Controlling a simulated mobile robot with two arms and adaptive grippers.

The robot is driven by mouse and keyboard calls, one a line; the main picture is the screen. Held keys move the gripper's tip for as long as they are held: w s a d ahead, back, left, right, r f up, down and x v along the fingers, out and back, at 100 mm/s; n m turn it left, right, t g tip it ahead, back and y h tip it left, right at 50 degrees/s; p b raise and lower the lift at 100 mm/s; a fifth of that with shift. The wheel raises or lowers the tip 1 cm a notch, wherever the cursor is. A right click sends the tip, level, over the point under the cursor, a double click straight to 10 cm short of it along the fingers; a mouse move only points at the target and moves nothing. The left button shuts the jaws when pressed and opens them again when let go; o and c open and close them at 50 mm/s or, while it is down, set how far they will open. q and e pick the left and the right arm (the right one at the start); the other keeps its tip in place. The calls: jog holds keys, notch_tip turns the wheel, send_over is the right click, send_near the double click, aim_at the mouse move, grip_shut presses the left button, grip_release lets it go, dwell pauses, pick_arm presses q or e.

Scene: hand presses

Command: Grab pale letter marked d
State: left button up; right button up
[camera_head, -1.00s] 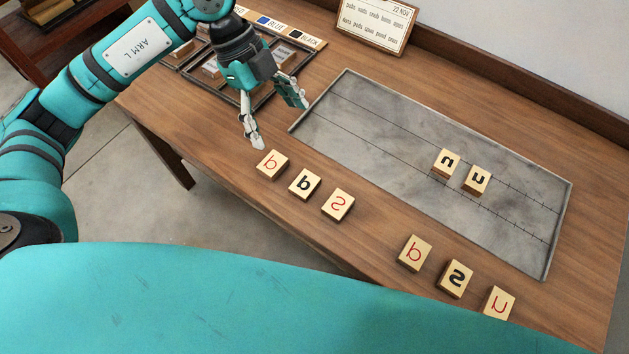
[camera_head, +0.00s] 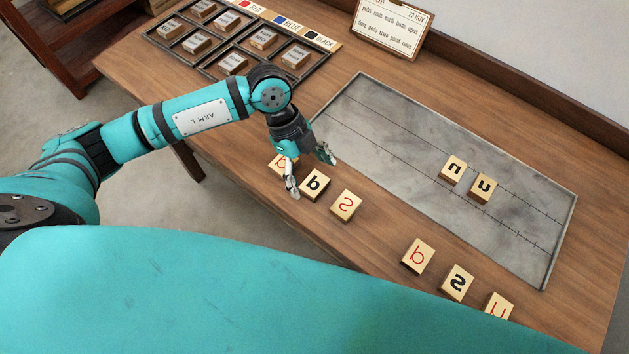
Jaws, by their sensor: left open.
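My left gripper (camera_head: 310,173) is open, pointing down, with its fingers spread above the left end of a row of pale blocks. Its near finger covers part of a block with a red round-bowled letter (camera_head: 275,168). Just right of that finger is a block with a black round-bowled letter (camera_head: 314,185), seen almost whole. No block is between the fingers in a grip. Another block with a red round-bowled letter (camera_head: 417,257) lies farther right. The letters are turned or mirrored, so I cannot tell surely which is d. My right gripper is not in view.
A red s block (camera_head: 346,206) is beside the black-lettered one. At the front right are a black s block (camera_head: 457,282) and a red u-like block (camera_head: 498,306). A grey plate (camera_head: 400,150) holds two blocks, n-like (camera_head: 453,169) and u-like (camera_head: 483,188). A tray (camera_head: 210,72) stands at the back left.

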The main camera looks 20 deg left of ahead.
aim_at(314, 186)
pick_arm(q)
jog(key=shift+x, duration=1.35)
jog(key=shift+a, duration=0.1)
jog(key=c, duration=1.2)
jog(key=shift+r, duration=0.1)
